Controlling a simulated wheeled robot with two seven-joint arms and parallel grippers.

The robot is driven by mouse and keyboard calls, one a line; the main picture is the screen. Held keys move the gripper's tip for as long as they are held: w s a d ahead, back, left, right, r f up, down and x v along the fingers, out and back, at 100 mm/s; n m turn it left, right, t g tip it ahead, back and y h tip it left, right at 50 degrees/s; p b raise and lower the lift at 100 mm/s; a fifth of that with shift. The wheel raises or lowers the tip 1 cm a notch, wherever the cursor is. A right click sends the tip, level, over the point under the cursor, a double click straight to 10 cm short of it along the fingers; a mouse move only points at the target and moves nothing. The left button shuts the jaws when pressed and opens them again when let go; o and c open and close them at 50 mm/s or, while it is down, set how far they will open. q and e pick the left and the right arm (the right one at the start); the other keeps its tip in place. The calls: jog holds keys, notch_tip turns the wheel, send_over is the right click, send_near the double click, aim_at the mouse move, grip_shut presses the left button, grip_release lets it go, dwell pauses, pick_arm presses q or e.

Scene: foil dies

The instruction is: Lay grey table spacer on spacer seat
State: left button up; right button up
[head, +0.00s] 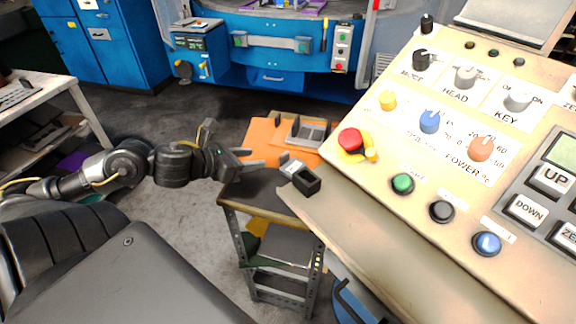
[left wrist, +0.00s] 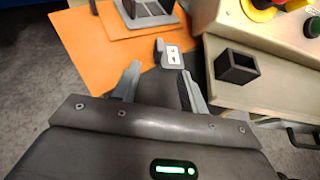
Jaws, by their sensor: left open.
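My left gripper (head: 256,159) is open and empty over the small dark-topped stand, its fingers pointing right in the head view. In the left wrist view its two fingers (left wrist: 161,78) are spread apart. A small grey block with a white label (head: 291,168) lies beyond the fingertips, apart from them; it also shows in the left wrist view (left wrist: 172,54). A grey base with dark uprights (head: 306,133) sits on orange sheets at the back, partly cut off in the left wrist view (left wrist: 148,10). I cannot tell for sure which is the spacer and which the seat.
A black open box (head: 307,181) stands at the edge of the beige console (head: 345,205), close right of the labelled block. Orange sheets (head: 262,138) cover the stand's back. The control panel (head: 460,110) rises on the right. Floor is free to the left.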

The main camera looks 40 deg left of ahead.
aim_at(283, 155)
pick_arm(q)
jog(key=x, duration=0.4)
jog(key=shift+a, duration=0.1)
jog(key=shift+x, duration=0.85)
jog(key=shift+w, duration=0.2)
jog(key=p+x, duration=0.1)
jog(key=x, duration=0.3)
jog(key=shift+w+p, duration=0.15)
jog(key=shift+p, duration=0.25)
jog(key=shift+w+f, duration=0.15)
jog(key=c, duration=0.8)
grip_shut()
pick_arm(e)
jog(key=shift+s+a+r, duration=0.5)
jog(key=shift+r, duration=0.25)
